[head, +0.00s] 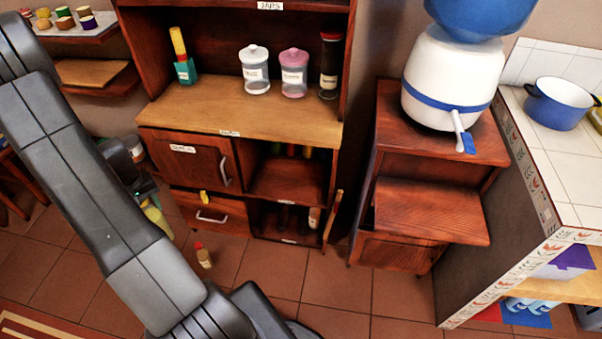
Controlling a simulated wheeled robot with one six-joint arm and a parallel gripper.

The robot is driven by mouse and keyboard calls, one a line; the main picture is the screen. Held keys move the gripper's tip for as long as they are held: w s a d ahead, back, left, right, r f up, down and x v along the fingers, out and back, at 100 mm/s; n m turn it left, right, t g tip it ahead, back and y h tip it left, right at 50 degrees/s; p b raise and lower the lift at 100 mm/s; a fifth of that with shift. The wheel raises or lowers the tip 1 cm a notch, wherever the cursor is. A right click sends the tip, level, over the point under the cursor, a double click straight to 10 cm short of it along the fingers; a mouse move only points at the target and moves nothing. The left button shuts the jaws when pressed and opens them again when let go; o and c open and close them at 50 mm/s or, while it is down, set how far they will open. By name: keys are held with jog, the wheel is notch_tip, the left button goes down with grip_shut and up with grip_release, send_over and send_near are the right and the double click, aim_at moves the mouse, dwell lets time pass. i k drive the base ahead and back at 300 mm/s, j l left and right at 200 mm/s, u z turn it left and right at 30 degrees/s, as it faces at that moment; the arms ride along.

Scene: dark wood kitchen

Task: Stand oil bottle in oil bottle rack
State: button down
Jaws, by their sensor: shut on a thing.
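A yellow bottle (156,218), which looks like the oil bottle, shows beside my dark arm at the left. My gripper (147,190) is mostly hidden behind the arm, and it is shut on this bottle at its upper part. The bottle appears slightly tilted, in front of the cabinet's left side. A low open compartment (290,217) at the cabinet's bottom right holds dark bottles and has a small label on its lower edge. It may be the oil bottle rack, but the label is too small to read.
A small red-capped bottle (203,255) stands on the tiled floor before the cabinet drawer (210,214). An open door (332,218) sticks out at the compartment's right. A wooden stand (430,212) is further right.

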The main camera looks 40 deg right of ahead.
aim_at(273, 218)
jog(key=l+z, duration=0.1)
jog(key=z, duration=0.95)
jog(key=k+l, duration=0.05)
